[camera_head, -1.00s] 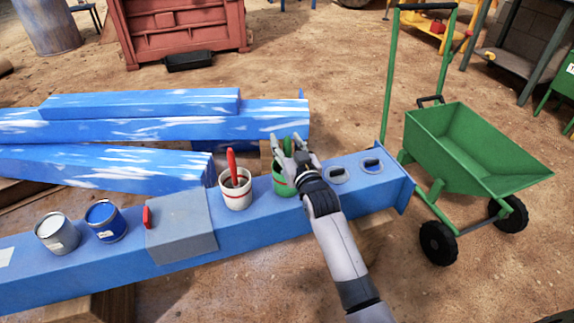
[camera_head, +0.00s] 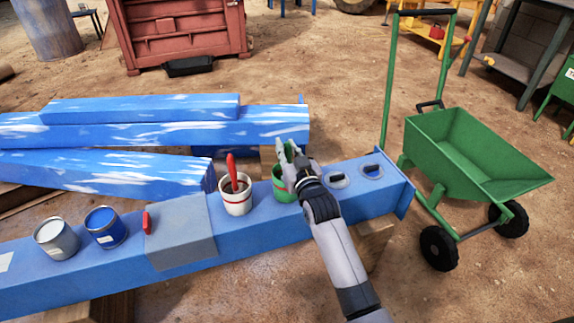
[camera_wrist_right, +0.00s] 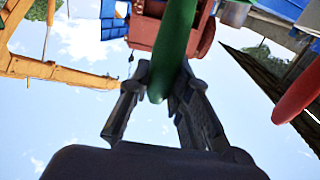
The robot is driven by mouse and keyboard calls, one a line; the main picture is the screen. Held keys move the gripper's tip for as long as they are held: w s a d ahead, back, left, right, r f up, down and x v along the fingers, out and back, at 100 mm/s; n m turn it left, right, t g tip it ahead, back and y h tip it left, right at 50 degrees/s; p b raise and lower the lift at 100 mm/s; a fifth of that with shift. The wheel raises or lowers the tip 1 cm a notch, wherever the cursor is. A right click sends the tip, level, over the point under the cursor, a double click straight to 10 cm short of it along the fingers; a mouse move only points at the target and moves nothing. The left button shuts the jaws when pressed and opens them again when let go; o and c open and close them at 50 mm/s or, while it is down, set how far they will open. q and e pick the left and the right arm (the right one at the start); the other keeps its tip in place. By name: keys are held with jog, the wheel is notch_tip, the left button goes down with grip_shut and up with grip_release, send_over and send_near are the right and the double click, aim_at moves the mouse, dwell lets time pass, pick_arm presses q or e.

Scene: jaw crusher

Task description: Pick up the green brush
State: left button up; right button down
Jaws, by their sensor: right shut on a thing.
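The green brush (camera_wrist_right: 172,45) shows in the right wrist view as a green handle between the fingers of my right gripper (camera_wrist_right: 160,90), which is shut on it. In the head view my right gripper (camera_head: 290,160) is over the green paint can (camera_head: 283,190) on the blue beam and hides part of it. Whether the brush's lower end is still inside the can is hidden. My left gripper is not in view.
A white can (camera_head: 236,200) with a red brush (camera_head: 231,172) stands just left. A grey can (camera_head: 56,237), a blue can (camera_head: 105,227) and a grey block (camera_head: 181,231) are farther left on the blue beam (camera_head: 265,235). A green wheelbarrow (camera_head: 470,155) stands right.

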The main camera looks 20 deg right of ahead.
jog(key=shift+r, duration=0.15)
jog(key=shift+r, duration=0.2)
notch_tip(320, 180, up, 3)
jog(key=shift+f+p, duration=0.2)
jog(key=shift+p, duration=0.4)
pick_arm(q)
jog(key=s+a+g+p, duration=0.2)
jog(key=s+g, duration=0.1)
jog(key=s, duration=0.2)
pick_arm(e)
notch_tip(320, 180, up, 5)
jog(key=shift+r, duration=0.2)
notch_tip(320, 180, up, 3)
jog(key=shift+p, duration=0.3)
notch_tip(320, 180, up, 8)
jog(key=f+p, duration=0.1)
jog(key=p, duration=0.1)
send_over(287, 142)
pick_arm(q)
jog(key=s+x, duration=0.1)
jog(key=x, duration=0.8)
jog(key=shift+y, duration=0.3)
pick_arm(e)
jog(key=shift+r, duration=0.7)
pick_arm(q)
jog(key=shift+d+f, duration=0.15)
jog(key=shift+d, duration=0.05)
